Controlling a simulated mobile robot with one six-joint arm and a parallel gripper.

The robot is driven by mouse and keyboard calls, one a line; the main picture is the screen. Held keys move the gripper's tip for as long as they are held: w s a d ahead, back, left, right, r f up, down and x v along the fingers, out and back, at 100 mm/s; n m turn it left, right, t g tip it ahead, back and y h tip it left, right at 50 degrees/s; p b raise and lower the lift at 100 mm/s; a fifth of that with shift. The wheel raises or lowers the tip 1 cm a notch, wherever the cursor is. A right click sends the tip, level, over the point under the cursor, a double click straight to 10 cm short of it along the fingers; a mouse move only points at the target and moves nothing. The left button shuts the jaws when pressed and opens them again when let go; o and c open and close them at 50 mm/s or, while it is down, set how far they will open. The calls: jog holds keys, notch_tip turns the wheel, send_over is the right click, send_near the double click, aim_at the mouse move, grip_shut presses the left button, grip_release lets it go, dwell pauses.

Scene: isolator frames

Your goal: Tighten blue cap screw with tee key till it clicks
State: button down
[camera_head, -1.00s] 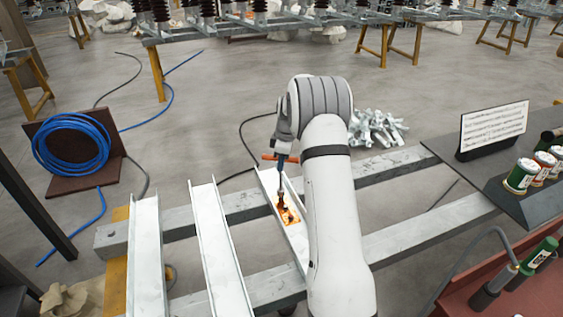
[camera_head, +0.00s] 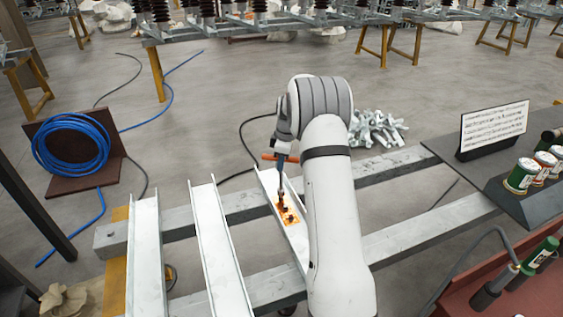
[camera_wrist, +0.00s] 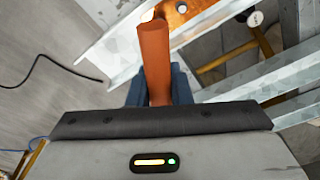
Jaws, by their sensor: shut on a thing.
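My gripper (camera_head: 283,160) is shut on the orange cross handle (camera_head: 268,157) of the tee key. The handle (camera_wrist: 155,65) stands between the bluish fingers in the wrist view. The key's dark shaft (camera_head: 280,186) points down at an orange-copper plate (camera_head: 292,214) in the right-hand white channel. Dark screw heads show on that plate. In the wrist view a round greyish screw head (camera_wrist: 182,8) sits on the copper plate (camera_wrist: 172,18). I cannot tell which screw is blue-capped, or whether the key's tip touches one.
Two more white channels (camera_head: 222,250) lie to the left across the grey beams (camera_head: 395,163). A pile of metal parts (camera_head: 377,128) lies behind on the floor. At right are a dark bench with cans (camera_head: 521,177), a text board (camera_head: 493,130) and a red tray (camera_head: 530,296).

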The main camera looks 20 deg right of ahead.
jog(key=shift+f+b, duration=0.75)
jog(key=shift+f, duration=0.4)
jog(key=shift+r+m+p, duration=0.7)
jog(key=shift+r+m, duration=0.65)
jog(key=shift+r, duration=0.45)
jog(key=shift+r+m+p, duration=0.7)
jog(key=shift+r+m, duration=0.65)
jog(key=shift+r, duration=0.4)
